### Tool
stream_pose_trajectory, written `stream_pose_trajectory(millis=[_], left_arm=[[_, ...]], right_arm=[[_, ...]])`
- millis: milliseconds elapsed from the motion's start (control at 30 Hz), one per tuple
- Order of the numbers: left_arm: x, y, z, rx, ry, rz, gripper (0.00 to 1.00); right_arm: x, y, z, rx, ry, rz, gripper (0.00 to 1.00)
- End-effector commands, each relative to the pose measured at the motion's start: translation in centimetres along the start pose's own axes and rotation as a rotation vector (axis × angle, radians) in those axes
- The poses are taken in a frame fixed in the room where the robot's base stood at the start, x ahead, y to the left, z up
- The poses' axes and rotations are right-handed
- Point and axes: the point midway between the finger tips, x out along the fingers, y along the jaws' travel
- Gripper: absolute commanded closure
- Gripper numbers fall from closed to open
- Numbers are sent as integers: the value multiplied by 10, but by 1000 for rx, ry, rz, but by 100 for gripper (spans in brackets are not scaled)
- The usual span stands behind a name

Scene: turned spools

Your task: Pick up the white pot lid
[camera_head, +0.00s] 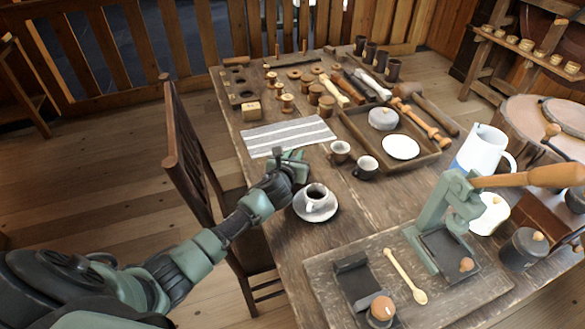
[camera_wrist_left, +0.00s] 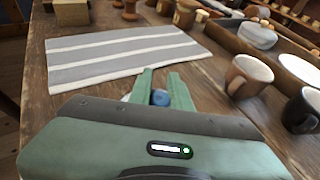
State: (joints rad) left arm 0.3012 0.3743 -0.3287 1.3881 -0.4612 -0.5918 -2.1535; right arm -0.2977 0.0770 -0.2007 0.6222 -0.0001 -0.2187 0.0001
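The white pot lid (camera_head: 383,118) is a pale, round, domed piece with a small knob. It lies in the wooden tray (camera_head: 432,160), just behind a flat white plate (camera_head: 401,147). In the left wrist view the lid (camera_wrist_left: 258,35) shows at the upper right, beyond the cups. My left gripper (camera_head: 291,156) is above the near left part of the table, by the striped cloth, well to the left of the lid. In the left wrist view its two green fingers (camera_wrist_left: 160,78) stand apart with a gap between them, and it is open. My right gripper is not in view.
Two small cups, one white-brown (camera_head: 340,151) and one dark (camera_head: 366,167), stand between my left gripper and the tray. A filled cup on a saucer (camera_head: 328,213) is close by. A striped cloth (camera_head: 287,136) lies flat behind. A white pitcher (camera_head: 482,150) stands right of the tray.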

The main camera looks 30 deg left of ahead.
Motion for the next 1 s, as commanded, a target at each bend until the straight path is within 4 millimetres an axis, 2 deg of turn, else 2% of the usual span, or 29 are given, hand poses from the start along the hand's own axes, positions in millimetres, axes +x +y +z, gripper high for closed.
stream_pose_trajectory(millis=[267, 467, 667, 1000], left_arm=[[0, 0, 1, 0, 0, 0, 100], [-5, 0, 16, 1, -4, 0, 100], [-19, 1, 55, 3, -7, 0, 100], [-51, 0, 140, 3, -6, 0, 100]], right_arm=[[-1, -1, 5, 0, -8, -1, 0], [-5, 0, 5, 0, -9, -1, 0], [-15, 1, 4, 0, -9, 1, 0], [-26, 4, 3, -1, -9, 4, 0]])
